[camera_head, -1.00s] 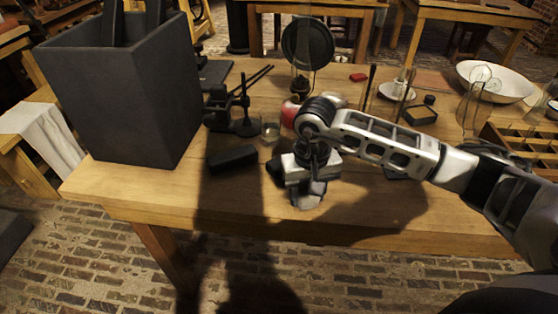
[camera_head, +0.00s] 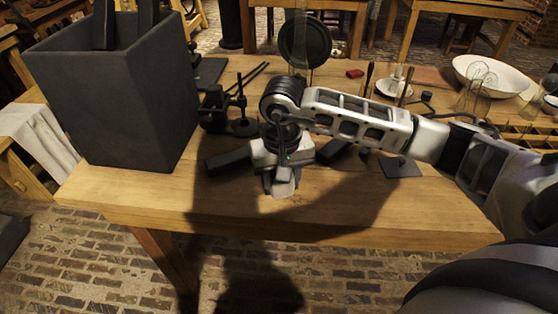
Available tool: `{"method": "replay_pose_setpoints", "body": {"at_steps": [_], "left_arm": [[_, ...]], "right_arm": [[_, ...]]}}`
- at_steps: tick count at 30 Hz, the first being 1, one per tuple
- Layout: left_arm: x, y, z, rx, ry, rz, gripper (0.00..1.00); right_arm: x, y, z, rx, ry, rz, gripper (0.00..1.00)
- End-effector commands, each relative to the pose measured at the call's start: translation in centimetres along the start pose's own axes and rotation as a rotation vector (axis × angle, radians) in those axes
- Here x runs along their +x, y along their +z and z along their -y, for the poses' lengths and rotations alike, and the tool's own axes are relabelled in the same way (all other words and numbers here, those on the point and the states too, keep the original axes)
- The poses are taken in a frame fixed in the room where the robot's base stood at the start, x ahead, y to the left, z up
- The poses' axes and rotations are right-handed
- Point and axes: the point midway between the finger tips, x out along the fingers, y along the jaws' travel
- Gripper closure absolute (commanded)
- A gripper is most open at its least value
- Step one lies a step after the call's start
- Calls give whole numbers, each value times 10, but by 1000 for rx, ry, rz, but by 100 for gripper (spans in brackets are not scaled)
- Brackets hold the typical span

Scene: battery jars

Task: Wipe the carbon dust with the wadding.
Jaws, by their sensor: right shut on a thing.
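My right gripper (camera_head: 281,184) reaches down to the front part of the wooden table. Its fingers are shut on a small greyish piece, most likely the wadding, largely hidden by the fingers. I cannot tell whether it touches the tabletop. A dark block (camera_head: 226,161) lies just left of the gripper, its right end covered by the gripper. I cannot make out the carbon dust; the arm's shadow darkens the wood around the gripper. My left gripper is not in view.
A tall dark open box (camera_head: 120,105) stands at the table's left. A small black stand (camera_head: 243,125) is behind the gripper. A flat dark plate (camera_head: 402,168) lies to the right, and a white bowl (camera_head: 490,75) at the back right. The table's front strip (camera_head: 330,220) is clear.

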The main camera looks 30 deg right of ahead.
Motion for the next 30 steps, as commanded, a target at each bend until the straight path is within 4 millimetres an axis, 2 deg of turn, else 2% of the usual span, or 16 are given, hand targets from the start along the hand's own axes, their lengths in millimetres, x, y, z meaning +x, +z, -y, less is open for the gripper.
{"method": "replay_pose_setpoints", "body": {"at_steps": [1,12,30], "left_arm": [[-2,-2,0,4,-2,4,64],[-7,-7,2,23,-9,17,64],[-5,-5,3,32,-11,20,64]], "right_arm": [[-8,0,-1,1,1,-1,82],[-38,1,-5,9,0,0,82],[-40,1,-5,8,0,0,82]]}}
